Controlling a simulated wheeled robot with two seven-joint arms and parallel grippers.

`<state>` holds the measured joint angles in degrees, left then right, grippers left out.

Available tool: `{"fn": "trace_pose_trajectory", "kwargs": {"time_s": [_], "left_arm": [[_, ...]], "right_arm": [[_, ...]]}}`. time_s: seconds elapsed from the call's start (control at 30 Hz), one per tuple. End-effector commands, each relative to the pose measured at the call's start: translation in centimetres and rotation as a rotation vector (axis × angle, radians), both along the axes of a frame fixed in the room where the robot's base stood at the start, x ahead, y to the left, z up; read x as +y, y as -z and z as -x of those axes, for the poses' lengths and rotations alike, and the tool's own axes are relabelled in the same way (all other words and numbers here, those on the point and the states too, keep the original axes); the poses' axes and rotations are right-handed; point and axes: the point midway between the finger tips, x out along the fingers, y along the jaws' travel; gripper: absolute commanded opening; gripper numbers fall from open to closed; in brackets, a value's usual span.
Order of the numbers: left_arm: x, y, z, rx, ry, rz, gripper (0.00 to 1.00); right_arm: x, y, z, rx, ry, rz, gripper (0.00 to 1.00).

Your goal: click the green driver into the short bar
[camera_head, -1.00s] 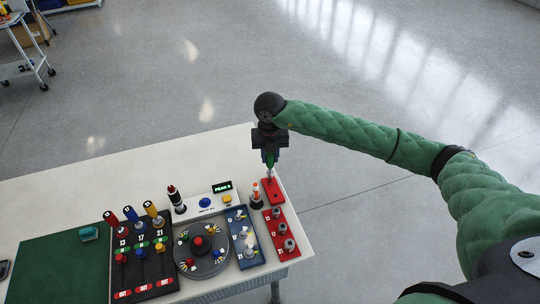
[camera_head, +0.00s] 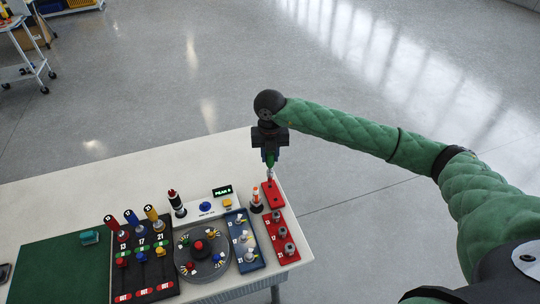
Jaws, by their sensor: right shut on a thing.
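My right gripper (camera_head: 269,152) is shut on the green driver (camera_head: 270,160), held upright, tip down, over the far end of the red tray (camera_head: 273,197). Much of the driver is hidden by the gripper. A small grey metal piece (camera_head: 270,174) shows directly below the driver, at the tray's far end. It may be the short bar; I cannot tell if it is joined to the driver or stands in the tray. My left gripper is not in view.
Several grey sockets (camera_head: 282,232) stand in the red tray's nearer part. To its left are an orange-and-white piece (camera_head: 256,197), a blue tray (camera_head: 236,214), a round grey turntable (camera_head: 218,263) and a black panel with coloured drivers (camera_head: 133,290). The far left tabletop (camera_head: 120,180) is clear.

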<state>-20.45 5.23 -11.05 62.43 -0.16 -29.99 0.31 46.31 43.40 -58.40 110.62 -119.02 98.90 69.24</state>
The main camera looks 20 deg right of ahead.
Motion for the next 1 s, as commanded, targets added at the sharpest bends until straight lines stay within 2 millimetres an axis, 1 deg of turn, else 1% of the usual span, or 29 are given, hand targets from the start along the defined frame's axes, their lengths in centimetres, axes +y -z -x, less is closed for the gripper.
{"fn": "trace_pose_trajectory", "kwargs": {"time_s": [0.17,0.7,1.0], "left_arm": [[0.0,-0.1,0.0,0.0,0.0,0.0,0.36],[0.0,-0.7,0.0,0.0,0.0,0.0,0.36],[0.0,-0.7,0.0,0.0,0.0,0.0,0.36]], "right_arm": [[0.0,-0.5,0.0,-0.001,0.0,0.0,0.04],[0.0,-3.8,0.0,0.0,0.001,0.0,0.04],[0.0,-4.0,0.0,0.0,0.0,0.0,0.04]]}}
